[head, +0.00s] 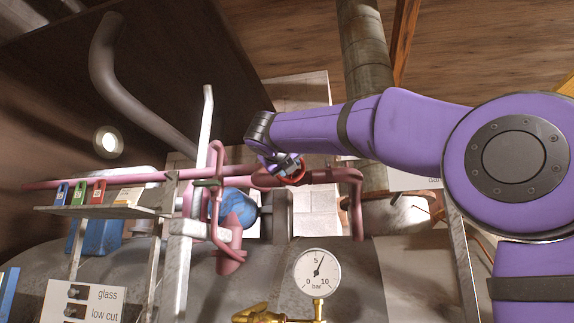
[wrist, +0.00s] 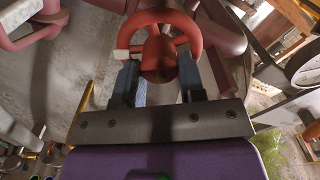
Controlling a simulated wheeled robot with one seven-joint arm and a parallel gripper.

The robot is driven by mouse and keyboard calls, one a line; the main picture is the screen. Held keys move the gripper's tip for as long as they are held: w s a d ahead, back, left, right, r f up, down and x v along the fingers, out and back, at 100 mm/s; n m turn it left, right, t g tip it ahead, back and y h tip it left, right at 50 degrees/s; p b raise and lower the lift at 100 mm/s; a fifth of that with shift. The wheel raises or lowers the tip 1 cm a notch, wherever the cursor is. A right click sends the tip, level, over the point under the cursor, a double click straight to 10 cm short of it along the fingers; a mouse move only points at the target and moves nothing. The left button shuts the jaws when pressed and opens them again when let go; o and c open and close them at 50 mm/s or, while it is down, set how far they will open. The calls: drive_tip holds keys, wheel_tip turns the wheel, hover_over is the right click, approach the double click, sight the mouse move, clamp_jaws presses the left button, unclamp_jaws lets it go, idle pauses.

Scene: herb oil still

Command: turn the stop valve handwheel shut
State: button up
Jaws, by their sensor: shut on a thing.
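The stop valve handwheel is a red ring (wrist: 163,18), seen close up at the top middle of the wrist view. It also shows in the head view (head: 296,174), small, on the pink pipe. My gripper (wrist: 158,68) has its two fingers on either side of the wheel's lower part and is shut on it. In the head view my gripper (head: 288,166) reaches the wheel from above, and the fingers partly cover it. The wheel's hub shows between the fingers in the wrist view. How far the wheel is turned cannot be told.
A pressure gauge (head: 317,272) on a brass fitting stands below the valve. A pink pipe (head: 100,182) runs left past a shelf (head: 100,211) with small coloured tags. A grey upright bar (head: 205,130) and a blue round part (head: 233,206) stand left of the valve.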

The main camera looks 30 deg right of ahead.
drive_tip(key=m, duration=2.2)
drive_tip(key=shift+w+a, duration=0.1)
drive_tip(key=shift+w, duration=0.1)
idle(0.3)
drive_tip(key=o, duration=0.9)
drive_tip(key=shift+o, duration=0.2)
drive_tip(key=shift+s, duration=0.15)
drive_tip(key=v, duration=1)
drive_tip(key=shift+s+a, duration=0.15)
drive_tip(key=shift+a, duration=0.15)
